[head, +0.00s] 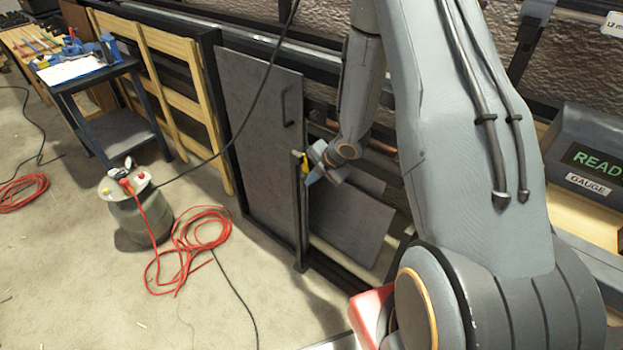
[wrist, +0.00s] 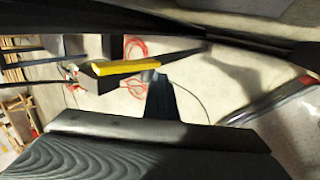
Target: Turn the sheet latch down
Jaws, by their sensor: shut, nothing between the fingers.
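The sheet latch, a small yellow bar (head: 305,162), is at the top of a dark upright post (head: 299,215) in the head view. In the wrist view the yellow bar (wrist: 125,67) lies nearly level across the picture, on a dark mount. My gripper (head: 312,177) is right beside the latch, on its right in the head view. In the wrist view my shut fingers (wrist: 161,82) end just below the right end of the bar, with nothing held. I cannot tell whether they touch it. Grey sheets (head: 352,225) stand in the rack behind my gripper.
A tall grey panel with a black handle (head: 288,107) stands left of the post. A canister (head: 140,210) and a coiled red hose (head: 195,240) are on the floor. A dark cart (head: 95,85) is farther left. A gauge box (head: 590,155) is at right.

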